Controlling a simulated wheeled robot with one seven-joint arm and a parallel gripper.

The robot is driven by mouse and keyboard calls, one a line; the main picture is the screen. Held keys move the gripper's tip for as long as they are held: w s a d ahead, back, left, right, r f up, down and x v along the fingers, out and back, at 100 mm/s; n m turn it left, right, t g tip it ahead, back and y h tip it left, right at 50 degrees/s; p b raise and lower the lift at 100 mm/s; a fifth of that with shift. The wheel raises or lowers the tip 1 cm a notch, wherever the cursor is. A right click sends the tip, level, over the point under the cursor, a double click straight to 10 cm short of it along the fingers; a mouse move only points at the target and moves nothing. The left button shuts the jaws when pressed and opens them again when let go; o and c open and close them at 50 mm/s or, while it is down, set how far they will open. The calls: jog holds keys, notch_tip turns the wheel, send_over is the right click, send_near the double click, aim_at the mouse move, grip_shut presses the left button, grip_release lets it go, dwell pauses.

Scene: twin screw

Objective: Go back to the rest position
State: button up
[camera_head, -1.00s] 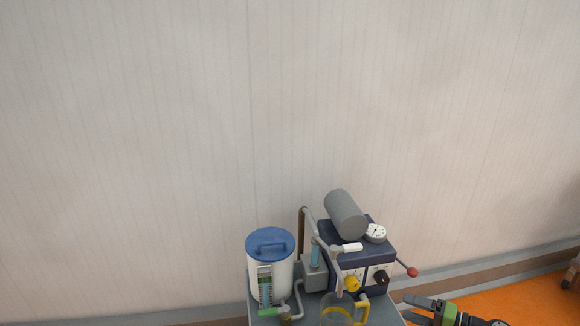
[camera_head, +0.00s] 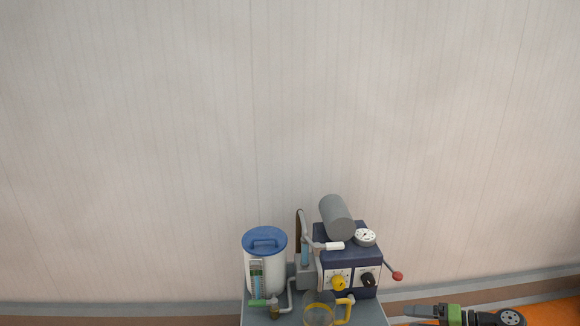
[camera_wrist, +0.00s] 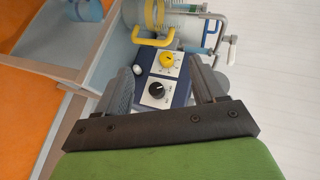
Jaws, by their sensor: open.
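Beyond the fingers in the wrist view is the dark blue machine box (camera_wrist: 163,86) with a yellow knob (camera_wrist: 168,60) and a black knob (camera_wrist: 157,91). The same machine box (camera_head: 350,262) stands on the table in the head view.
On the grey table (camera_head: 372,314) stand a white tank with a blue lid (camera_head: 265,241) and a clear jug with a yellow handle (camera_head: 320,312). A red-tipped lever (camera_head: 397,276) juts right. A plain wall (camera_head: 150,150) is behind, and an orange floor (camera_head: 555,313) lies at right.

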jog(key=s+a+r+n+g+h, duration=0.2)
jog(key=s+a+r+g+h, duration=0.15)
jog(key=a+r, duration=0.4)
jog(key=s+a+r+n+g+h, duration=0.3)
jog(key=s+a+r+h, duration=0.2)
jog(key=a, duration=0.5)
jog(key=s+r+m+t+h, duration=0.1)
jog(key=s+r+t+h, duration=0.2)
jog(key=s, duration=0.9)
jog(key=s+r+t+h, duration=0.1)
jog(key=s+r+t, duration=0.3)
jog(key=s, duration=0.7)
notch_tip(320, 180, up, 19)
jog(key=g+p, duration=0.1)
jog(key=p, duration=1.7)
jog(key=shift+a+f, duration=0.15)
jog(key=shift+a, duration=0.1)
jog(key=shift+f+g, duration=0.1)
jog(key=shift+g, duration=0.15)
